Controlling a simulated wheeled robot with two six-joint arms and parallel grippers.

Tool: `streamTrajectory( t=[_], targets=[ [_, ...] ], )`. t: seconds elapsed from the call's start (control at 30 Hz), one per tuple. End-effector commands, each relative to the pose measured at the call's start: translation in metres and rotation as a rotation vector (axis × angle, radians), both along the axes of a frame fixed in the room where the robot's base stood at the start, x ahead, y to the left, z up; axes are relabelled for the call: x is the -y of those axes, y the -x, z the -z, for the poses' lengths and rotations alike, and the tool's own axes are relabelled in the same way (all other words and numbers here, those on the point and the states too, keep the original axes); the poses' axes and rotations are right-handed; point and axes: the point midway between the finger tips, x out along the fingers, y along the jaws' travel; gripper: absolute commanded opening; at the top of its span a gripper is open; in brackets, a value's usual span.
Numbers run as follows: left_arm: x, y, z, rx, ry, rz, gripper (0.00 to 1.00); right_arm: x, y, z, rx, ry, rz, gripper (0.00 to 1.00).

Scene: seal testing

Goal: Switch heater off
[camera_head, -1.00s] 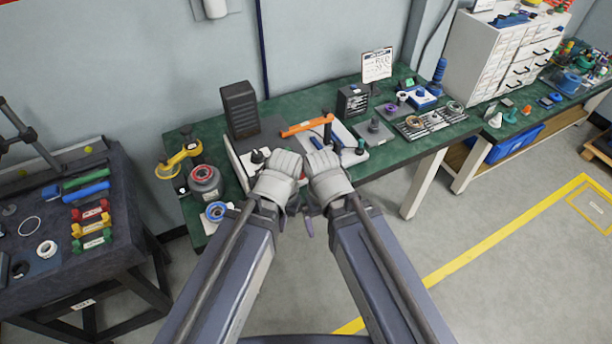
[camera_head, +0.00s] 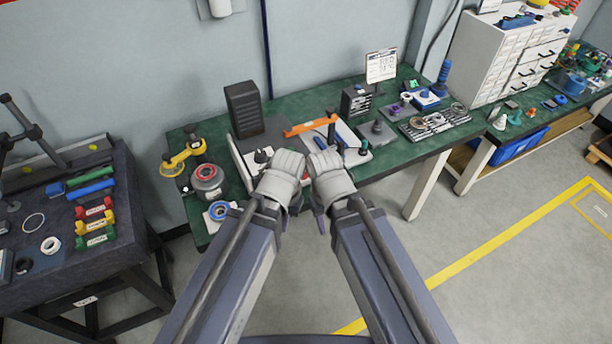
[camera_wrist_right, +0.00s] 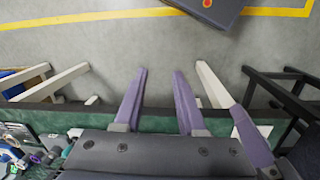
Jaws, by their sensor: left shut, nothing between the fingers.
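A tall dark box with a ribbed front (camera_head: 243,108) stands at the back of the green bench, on or behind a dark flat plate. It may be the heater. A smaller black box (camera_head: 355,102) stands further right. No switch can be made out on either. My left gripper (camera_head: 292,207) hangs in front of the bench's front edge, shut; its fingers are mostly hidden by the wrist. My right gripper (camera_head: 319,222) is close beside it on the right. The right wrist view shows its two purple fingers (camera_wrist_right: 158,75) apart with nothing between them.
The green bench (camera_head: 420,158) carries an orange-handled tool (camera_head: 310,125), a grey-red jar (camera_head: 207,180), a blue ring (camera_head: 220,211) and small parts. A dark side table (camera_head: 60,200) stands left. The grey floor (camera_head: 470,290) at right is clear.

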Motion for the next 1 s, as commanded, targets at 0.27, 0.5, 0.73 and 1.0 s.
streamTrajectory(
  t=[0.27, 0.5, 0.73, 1.0],
  targets=[
    [0.0000, 0.0000, 0.0000, 0.000, 0.000, 0.000, 0.00, 0.0000, 0.0000, 0.0000, 0.000, 0.000, 0.000, 0.07],
    [0.0000, 0.0000, 0.0000, 0.000, 0.000, 0.000, 0.00, 0.0000, 0.0000, 0.0000, 0.000, 0.000, 0.000, 0.00],
    [0.0000, 0.0000, 0.0000, 0.000, 0.000, 0.000, 0.00, 0.0000, 0.0000, 0.0000, 0.000, 0.000, 0.000, 0.00],
    [0.0000, 0.0000, 0.0000, 0.000, 0.000, 0.000, 0.00, 0.0000, 0.0000, 0.0000, 0.000, 0.000, 0.000, 0.00]
  ],
)
